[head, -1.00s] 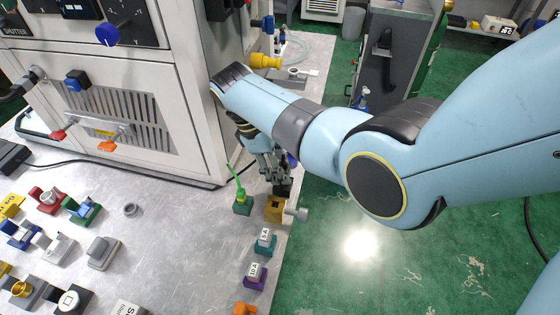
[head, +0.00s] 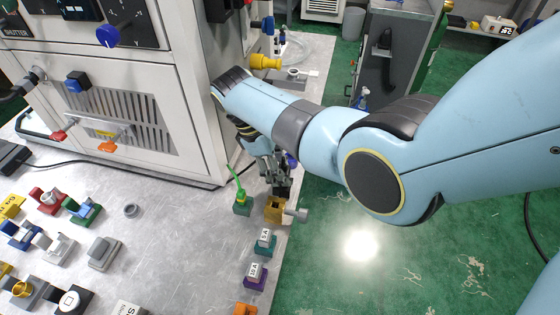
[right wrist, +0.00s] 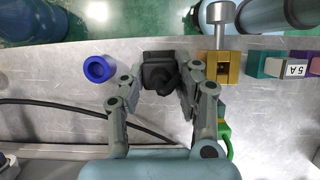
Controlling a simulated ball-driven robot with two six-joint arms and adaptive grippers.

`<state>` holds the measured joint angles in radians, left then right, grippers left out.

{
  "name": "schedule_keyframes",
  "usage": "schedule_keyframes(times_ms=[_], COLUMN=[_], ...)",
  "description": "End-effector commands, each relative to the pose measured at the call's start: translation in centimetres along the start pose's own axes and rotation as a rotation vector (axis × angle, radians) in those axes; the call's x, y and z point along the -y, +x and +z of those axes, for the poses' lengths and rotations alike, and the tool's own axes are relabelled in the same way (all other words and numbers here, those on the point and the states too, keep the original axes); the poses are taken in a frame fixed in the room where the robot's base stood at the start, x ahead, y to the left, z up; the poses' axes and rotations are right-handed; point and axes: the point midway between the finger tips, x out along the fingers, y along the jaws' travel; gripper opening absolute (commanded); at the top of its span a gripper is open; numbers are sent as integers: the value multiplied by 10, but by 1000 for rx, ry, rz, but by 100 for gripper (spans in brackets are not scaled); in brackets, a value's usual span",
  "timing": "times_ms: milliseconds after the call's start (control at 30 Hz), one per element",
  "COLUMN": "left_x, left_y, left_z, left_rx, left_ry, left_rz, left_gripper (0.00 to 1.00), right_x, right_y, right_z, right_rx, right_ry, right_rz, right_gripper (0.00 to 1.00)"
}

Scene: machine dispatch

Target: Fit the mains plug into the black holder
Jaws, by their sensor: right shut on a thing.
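My right gripper (head: 281,180) points down at the table's right edge, beside the machine's corner. In the right wrist view its two fingers (right wrist: 160,88) are closed on the sides of a black piece, which I take to be the mains plug (right wrist: 158,78). A squarish black part (right wrist: 158,57), perhaps the black holder, shows at its far end. Both are black and overlap, so I cannot tell whether the plug is seated or only above it. In the head view the black piece (head: 283,191) is mostly hidden by the fingers. My left gripper is not in view.
A brass block with a grey knob (head: 276,209) stands close beside the black piece. A green-cabled block (head: 242,207) is to its left; a blue ring (right wrist: 99,69) lies on the other side. The machine (head: 200,120) stands close behind.

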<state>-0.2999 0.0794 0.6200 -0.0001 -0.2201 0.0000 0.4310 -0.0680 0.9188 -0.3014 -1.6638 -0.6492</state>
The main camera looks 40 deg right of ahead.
Motion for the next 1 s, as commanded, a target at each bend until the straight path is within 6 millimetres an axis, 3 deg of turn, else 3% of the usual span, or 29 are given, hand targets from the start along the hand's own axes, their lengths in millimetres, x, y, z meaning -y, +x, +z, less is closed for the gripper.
schedule_keyframes(times_ms=[667,700,867,1000], left_x=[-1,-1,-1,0], left_y=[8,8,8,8], left_z=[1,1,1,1], left_rx=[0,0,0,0], left_ry=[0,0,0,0], left_rz=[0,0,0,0], left_gripper=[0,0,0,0], right_x=[0,0,0,0], right_y=[10,10,10,10], right_z=[-4,-4,-4,-4], right_rx=[-1,-1,0,0], right_ry=[0,0,0,0], right_rz=[1,1,0,0], right_gripper=[0,34,55,58])
